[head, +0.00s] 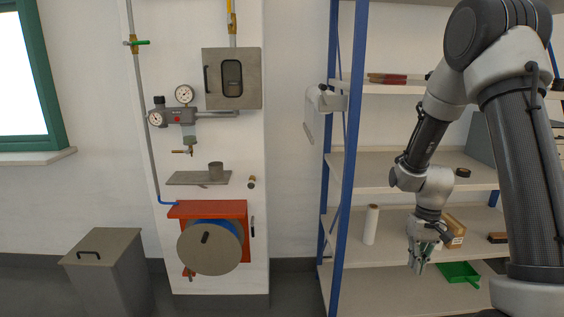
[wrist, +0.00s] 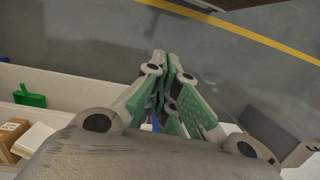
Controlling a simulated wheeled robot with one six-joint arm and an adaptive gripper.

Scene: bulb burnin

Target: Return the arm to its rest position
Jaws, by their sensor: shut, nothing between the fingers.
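My gripper (head: 421,262) hangs from my folded arm at the right of the head view, fingers pointing down, in front of the shelf unit. In the wrist view my gripper (wrist: 177,62) has its green-padded fingers together with nothing held between them. Below and beyond the fingers, the wrist view shows grey floor.
A shelf unit (head: 352,168) with blue posts stands behind my arm. It holds a white roll (head: 370,224), a cardboard box (head: 454,230) and a green dustpan (head: 459,272). A grey bin (head: 110,275) stands at the left. A yellow line (wrist: 235,27) crosses open floor.

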